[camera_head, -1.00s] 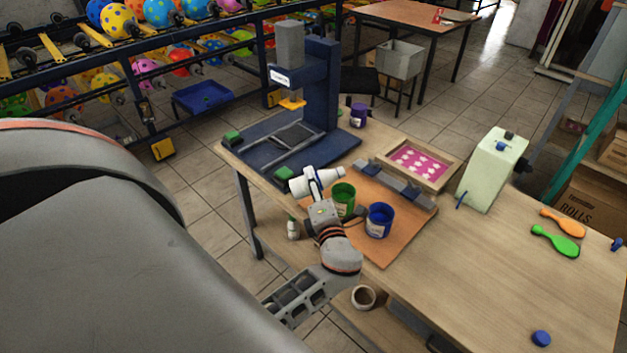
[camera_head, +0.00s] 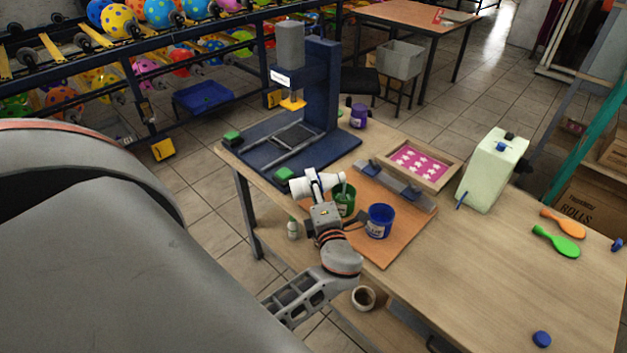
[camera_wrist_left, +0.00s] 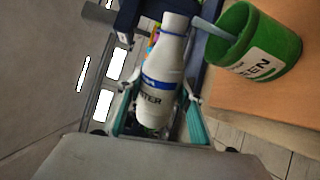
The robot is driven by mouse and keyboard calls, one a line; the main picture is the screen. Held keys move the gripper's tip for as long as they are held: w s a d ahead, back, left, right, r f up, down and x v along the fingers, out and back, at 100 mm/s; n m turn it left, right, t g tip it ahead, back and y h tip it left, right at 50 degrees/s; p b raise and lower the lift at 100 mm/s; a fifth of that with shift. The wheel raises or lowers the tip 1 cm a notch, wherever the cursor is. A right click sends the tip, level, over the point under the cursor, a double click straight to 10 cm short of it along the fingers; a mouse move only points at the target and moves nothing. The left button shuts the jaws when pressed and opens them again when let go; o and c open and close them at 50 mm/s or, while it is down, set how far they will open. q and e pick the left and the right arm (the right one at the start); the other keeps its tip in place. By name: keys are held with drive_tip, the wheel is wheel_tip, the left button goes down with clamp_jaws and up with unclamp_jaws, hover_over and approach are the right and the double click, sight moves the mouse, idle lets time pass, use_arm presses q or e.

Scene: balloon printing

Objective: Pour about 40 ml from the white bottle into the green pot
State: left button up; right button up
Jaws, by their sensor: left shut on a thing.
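The white bottle (camera_head: 300,187) lies tipped over in my left gripper (camera_head: 318,190), its mouth to the right above the green pot (camera_head: 346,207). The left wrist view shows the bottle (camera_wrist_left: 160,85) with a blue band and partly readable lettering, between the teal finger pads of the gripper (camera_wrist_left: 158,112). A pale blue-grey stream (camera_wrist_left: 213,29) runs from the mouth into the green pot (camera_wrist_left: 275,45), which carries a white label. The pot stands upright on the orange-brown board (camera_head: 385,252). The liquid level inside is not visible. My right gripper is not in view.
A blue pot (camera_head: 380,222) stands close right of the green pot. A dark blue press (camera_head: 325,95) is behind, with a purple pot (camera_head: 359,116) beside it. A framed pink screen (camera_head: 418,163) lies behind the board. The table's right part is mostly clear.

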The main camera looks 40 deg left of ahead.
sight(323, 177)
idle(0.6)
use_arm(q)
drive_tip(key=shift+r+n, duration=0.55)
drive_tip(key=shift+n, duration=0.65)
drive_tip(key=shift+w+d+r+n, duration=0.2)
drive_tip(key=shift+r+n, duration=0.1)
drive_tip(key=shift+n, duration=0.55)
drive_tip(key=shift+w+d+r+n, duration=0.15)
drive_tip(key=shift+r+n, duration=0.1)
drive_tip(key=shift+n, duration=0.6)
drive_tip(key=shift+a, duration=0.1)
drive_tip(key=n, duration=0.1)
drive_tip(key=w+n+b, duration=0.1)
drive_tip(key=shift+d+r+n, duration=0.2)
drive_tip(key=shift+d+n, duration=0.1)
drive_tip(key=shift+d, duration=0.1)
drive_tip(key=shift+w+d+r+n, duration=0.1)
drive_tip(key=shift+w+r+n, duration=0.05)
drive_tip(key=shift+n, duration=0.25)
